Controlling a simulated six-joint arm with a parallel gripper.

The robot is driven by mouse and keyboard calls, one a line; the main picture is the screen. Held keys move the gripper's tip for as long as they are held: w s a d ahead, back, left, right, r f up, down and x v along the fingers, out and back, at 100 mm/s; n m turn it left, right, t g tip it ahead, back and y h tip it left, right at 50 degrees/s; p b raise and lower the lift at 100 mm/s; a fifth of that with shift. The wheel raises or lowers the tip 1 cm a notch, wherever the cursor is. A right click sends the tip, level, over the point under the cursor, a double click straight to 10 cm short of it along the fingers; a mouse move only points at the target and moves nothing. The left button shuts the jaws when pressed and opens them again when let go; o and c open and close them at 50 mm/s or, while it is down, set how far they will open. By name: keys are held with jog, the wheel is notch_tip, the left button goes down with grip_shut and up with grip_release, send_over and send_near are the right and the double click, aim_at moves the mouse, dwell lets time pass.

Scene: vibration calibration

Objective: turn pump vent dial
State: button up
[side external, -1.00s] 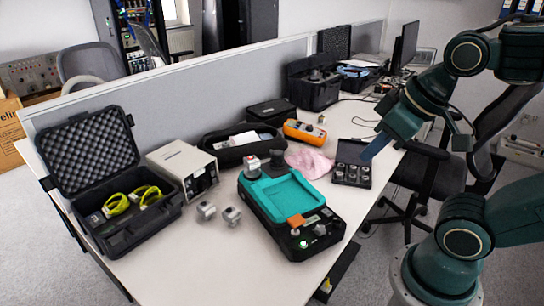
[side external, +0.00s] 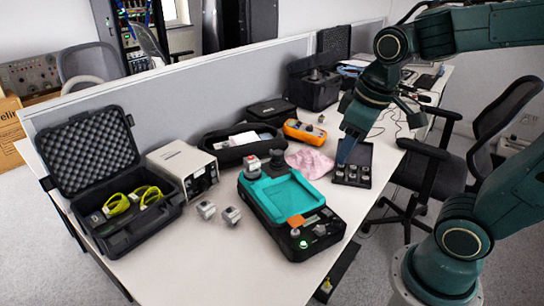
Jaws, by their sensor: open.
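The teal and black pump unit (side external: 254,196) sits on the white desk, right of its middle. Its front panel carries a small display, an orange block, a green lit button and a grey knob (side external: 320,230); which of these is the vent dial I cannot tell. A red-topped part and a black knob (side external: 277,160) stand at its back edge.
Two small metal cubes (side external: 231,215) lie left of the pump. A white box instrument (side external: 183,167) and an open black case (side external: 138,220) with yellow-green items stand further left. A pink cloth (side external: 310,161) and an orange meter (side external: 304,131) lie behind. The front desk is clear.

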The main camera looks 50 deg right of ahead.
jog(key=w+d+f+n+g, duration=0.2)
jog(key=w+d+f+g, duration=0.2)
jog(key=w+f, duration=0.25)
jog(key=n+g+h, duration=0.1)
jog(key=g, duration=0.2)
send_near(337, 219)
jog(key=d+v, duration=0.1)
jog(key=v, duration=0.4)
jog(key=shift+w+a, duration=0.1)
jog(key=shift+a, duration=0.35)
jog(key=shift+f, duration=0.1)
jog(key=x, duration=1.3)
jog(key=shift+f, duration=0.25)
jog(key=c, duration=1)
